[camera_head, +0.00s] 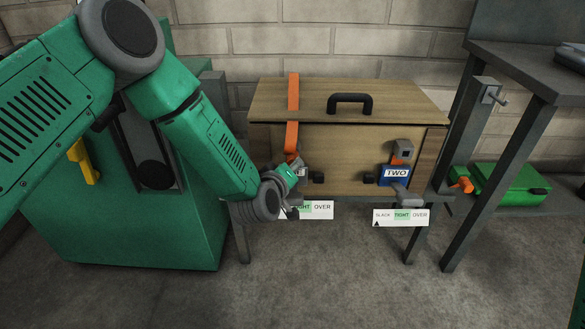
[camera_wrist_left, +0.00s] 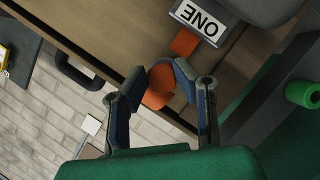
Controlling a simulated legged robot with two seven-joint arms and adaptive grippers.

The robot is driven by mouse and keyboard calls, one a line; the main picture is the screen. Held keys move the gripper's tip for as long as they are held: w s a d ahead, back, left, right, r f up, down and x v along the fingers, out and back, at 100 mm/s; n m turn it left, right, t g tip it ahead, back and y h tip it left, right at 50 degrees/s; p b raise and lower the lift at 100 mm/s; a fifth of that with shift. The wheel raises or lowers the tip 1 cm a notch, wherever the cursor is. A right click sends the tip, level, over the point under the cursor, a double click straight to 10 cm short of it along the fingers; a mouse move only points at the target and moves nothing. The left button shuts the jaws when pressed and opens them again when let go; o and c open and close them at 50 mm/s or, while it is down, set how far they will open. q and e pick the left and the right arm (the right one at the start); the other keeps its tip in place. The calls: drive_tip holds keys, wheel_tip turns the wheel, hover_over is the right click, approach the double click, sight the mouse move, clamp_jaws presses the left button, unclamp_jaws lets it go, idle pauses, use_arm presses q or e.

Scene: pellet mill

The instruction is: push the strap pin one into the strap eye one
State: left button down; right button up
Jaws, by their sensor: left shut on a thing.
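An orange strap (camera_head: 293,110) runs over the lid and down the front of a wooden box (camera_head: 345,140). My left gripper (camera_head: 292,178) is at its lower end, by the box's front. In the wrist view my left gripper (camera_wrist_left: 162,78) has its fingers closed around a curved orange piece (camera_wrist_left: 158,98) of the strap. A plate marked ONE (camera_wrist_left: 198,22) lies just beyond, with another orange piece (camera_wrist_left: 185,42) beside it. I cannot distinguish strap pin one or strap eye one. My wrist hides most of this area in the head view. My right gripper is not in view.
A blue plate marked TWO (camera_head: 396,174) sits at the box's right, above a grey lever (camera_head: 406,196). A SLACK/TIGHT/OVER card (camera_head: 401,217) is below it. A black handle (camera_head: 350,103) stands on the lid. A grey table (camera_head: 520,70) stands right.

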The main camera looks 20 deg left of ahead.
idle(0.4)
use_arm(q)
drive_tip(key=c, duration=0.7)
unclamp_jaws()
drive_tip(key=shift+s, duration=0.1)
drive_tip(key=shift+p+v, duration=1.45)
drive_tip(key=shift+v, duration=0.6)
drive_tip(key=shift+p+v, duration=0.75)
drive_tip(key=shift+v, duration=0.65)
